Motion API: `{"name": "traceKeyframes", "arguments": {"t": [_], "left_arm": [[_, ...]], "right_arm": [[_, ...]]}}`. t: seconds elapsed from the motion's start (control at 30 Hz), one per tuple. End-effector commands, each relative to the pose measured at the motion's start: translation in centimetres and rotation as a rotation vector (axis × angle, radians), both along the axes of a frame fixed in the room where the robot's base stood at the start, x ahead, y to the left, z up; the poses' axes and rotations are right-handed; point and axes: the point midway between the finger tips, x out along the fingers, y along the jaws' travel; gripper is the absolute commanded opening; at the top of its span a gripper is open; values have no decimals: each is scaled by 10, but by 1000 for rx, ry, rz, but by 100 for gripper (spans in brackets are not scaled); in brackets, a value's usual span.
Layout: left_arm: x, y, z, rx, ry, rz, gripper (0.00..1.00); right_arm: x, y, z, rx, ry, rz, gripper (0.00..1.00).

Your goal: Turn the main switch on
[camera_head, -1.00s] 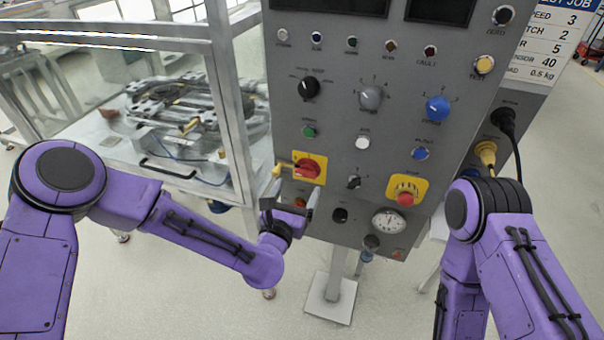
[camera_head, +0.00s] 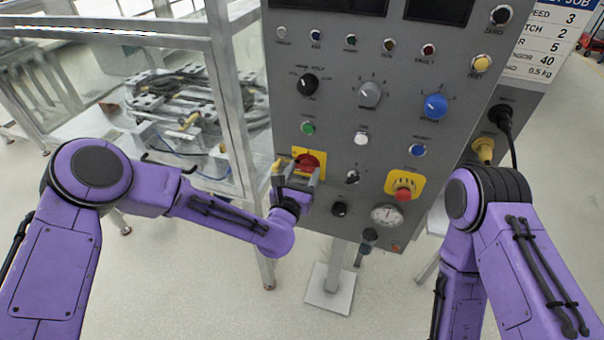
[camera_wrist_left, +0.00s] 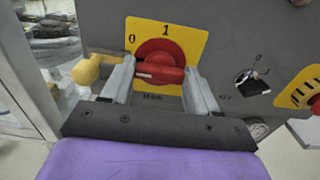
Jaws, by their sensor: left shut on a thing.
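The main switch (camera_head: 310,162) is a red rotary knob on a yellow plate at the lower left of the grey panel. It also shows in the left wrist view (camera_wrist_left: 160,50), with "0" at the plate's upper left and "1" at the top. The knob's grip bar lies nearly level, its white mark at the left end. My left gripper (camera_head: 297,172) is at the knob from the front. In the left wrist view its fingers (camera_wrist_left: 158,76) stand on either side of the bar, shut on it. My right arm shows at the right; its gripper is out of view.
A yellow handle (camera_wrist_left: 88,70) sticks out just left of the switch. A small black key switch (camera_head: 352,177) and a red emergency button (camera_head: 403,191) on yellow are to the right. A metal-framed guarded cell (camera_head: 232,120) stands left of the panel.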

Motion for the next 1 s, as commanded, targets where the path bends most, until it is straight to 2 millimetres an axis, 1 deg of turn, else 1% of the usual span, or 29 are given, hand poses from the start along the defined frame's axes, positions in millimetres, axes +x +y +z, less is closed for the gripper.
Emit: {"name": "traceKeyframes", "arguments": {"t": [0.17,0.37,0.6,1.0], "left_arm": [[0,0,-1,48,-18,0,29],[0,-1,-2,171,-59,-1,29],[0,-2,-3,381,-128,0,29],[-1,-3,-3,744,-245,0,29]], "right_arm": [[0,0,-7,0,0,0,49],[0,0,-20,0,0,0,49],[0,0,-38,0,0,0,49],[0,0,-61,0,0,0,49]]}}
